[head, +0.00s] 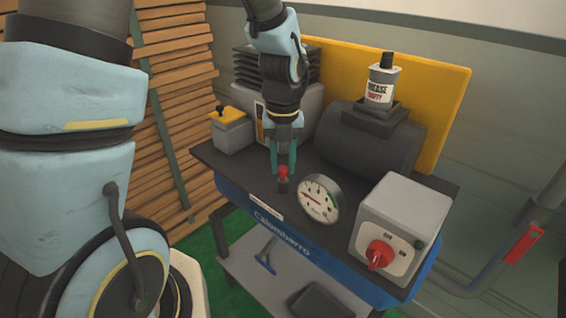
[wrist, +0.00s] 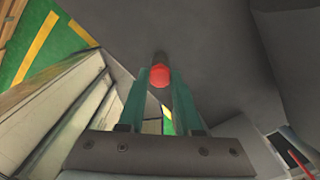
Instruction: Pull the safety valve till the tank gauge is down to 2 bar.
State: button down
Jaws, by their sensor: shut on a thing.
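The safety valve (head: 283,185) is a small dark stem with a red cap, standing on the dark top of the compressor just left of the gauge. My gripper (head: 283,168) points down over it, its green fingers shut on the red cap. In the wrist view the red cap (wrist: 160,76) sits between the tips of my gripper (wrist: 159,82). The tank gauge (head: 320,199) is a round white dial with a red needle pointing up and left; its numbers are too small to read surely.
A grey switch box (head: 399,222) with a red knob (head: 379,254) stands right of the gauge. Behind are a dark motor (head: 365,145) with a grease can (head: 381,80) on it and a yellow panel (head: 440,95). A small grey box (head: 231,133) with a yellow top stands left. Stacked planks (head: 170,100) are further left.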

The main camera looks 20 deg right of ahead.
aim_at(283, 168)
jog(key=shift+r+p, duration=0.9)
jog(key=shift+p, duration=0.15)
jog(key=shift+f, duration=0.1)
jog(key=c, duration=0.6)
grip_release()
notch_tip(283, 168, up, 11)
jog(key=shift+f+b, duration=0.1)
jog(key=shift+b, duration=0.55)
